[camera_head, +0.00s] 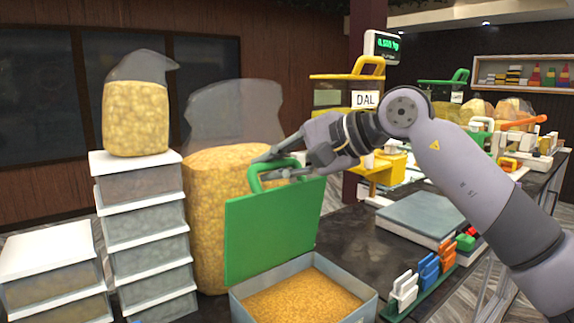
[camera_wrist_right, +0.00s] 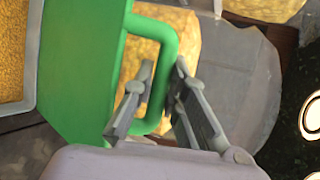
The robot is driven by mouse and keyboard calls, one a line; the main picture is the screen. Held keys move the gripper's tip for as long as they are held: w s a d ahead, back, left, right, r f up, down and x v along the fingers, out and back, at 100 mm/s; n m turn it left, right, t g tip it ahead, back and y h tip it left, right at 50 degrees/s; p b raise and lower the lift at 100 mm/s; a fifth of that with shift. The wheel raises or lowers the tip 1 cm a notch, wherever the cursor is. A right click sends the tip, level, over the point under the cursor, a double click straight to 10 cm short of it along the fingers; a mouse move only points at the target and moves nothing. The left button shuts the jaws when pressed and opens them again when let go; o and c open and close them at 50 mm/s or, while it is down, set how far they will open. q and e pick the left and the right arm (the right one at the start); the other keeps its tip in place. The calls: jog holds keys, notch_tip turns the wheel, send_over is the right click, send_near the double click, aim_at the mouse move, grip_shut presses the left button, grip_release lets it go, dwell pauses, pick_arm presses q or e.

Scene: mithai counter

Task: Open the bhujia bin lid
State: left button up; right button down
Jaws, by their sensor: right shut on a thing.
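The bhujia bin (camera_head: 303,296) is a grey box of orange-yellow bhujia at the front of the counter. Its green lid (camera_head: 272,229) stands raised, close to upright, above the bin's far side, so the bhujia shows. My right gripper (camera_head: 268,168) is shut on the green lid handle (camera_head: 255,180) at the lid's top edge. In the right wrist view, the fingers (camera_wrist_right: 160,95) are on either side of the handle bar (camera_wrist_right: 168,60), and the bin (camera_wrist_right: 18,60) shows at the left. My left gripper is not in view.
A large bag of snacks (camera_head: 212,220) stands right behind the lid. Stacked clear boxes with white lids (camera_head: 148,225) are to the left. A scale (camera_head: 430,215) and a rack of coloured scoops or clips (camera_head: 428,275) are to the right.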

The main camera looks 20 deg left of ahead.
jog(key=shift+w+a+r, duration=0.15)
jog(key=shift+w+a, duration=0.15)
jog(key=shift+a, duration=0.1)
jog(key=c, duration=1.9)
grip_release()
jog(key=shift+d, duration=0.1)
jog(key=v, duration=1.1)
jog(key=shift+s+d+r, duration=0.15)
jog(key=shift+d, duration=0.15)
